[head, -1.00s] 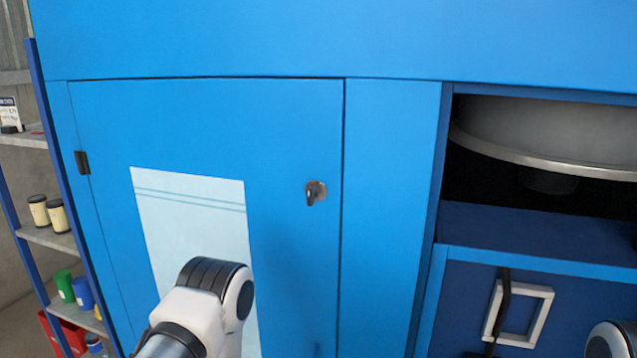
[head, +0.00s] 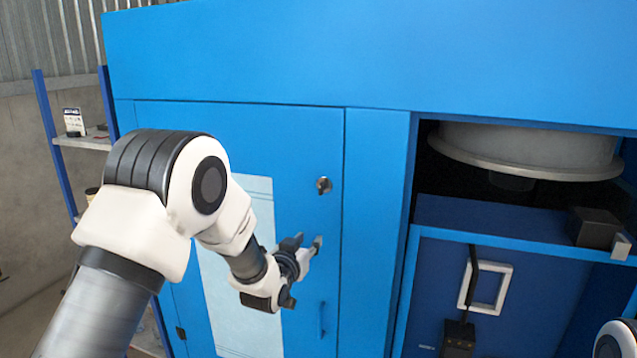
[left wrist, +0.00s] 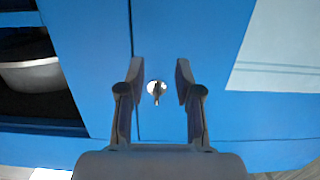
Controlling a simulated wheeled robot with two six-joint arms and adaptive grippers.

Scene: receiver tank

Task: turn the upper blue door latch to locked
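The upper latch (head: 323,185), a small round metal piece with a dark turning part, is on the blue door (head: 290,140) near its right edge. It also shows in the left wrist view (left wrist: 156,88), framed between the fingers, with its narrow part pointing down in that picture. My left gripper (head: 305,246) is open and empty, in front of the door, and appears below the latch in the head view. The fingers (left wrist: 159,84) show apart in the left wrist view; no contact with the latch is clear. My right gripper is not visible; part of my right arm shows bottom right.
A pale sheet (head: 215,300) is on the door. A small handle (head: 321,318) is lower on it. To the right are an open bay with a grey drum (head: 525,150) and a pale square frame (head: 486,288). A blue-post rack (head: 52,140) stands left.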

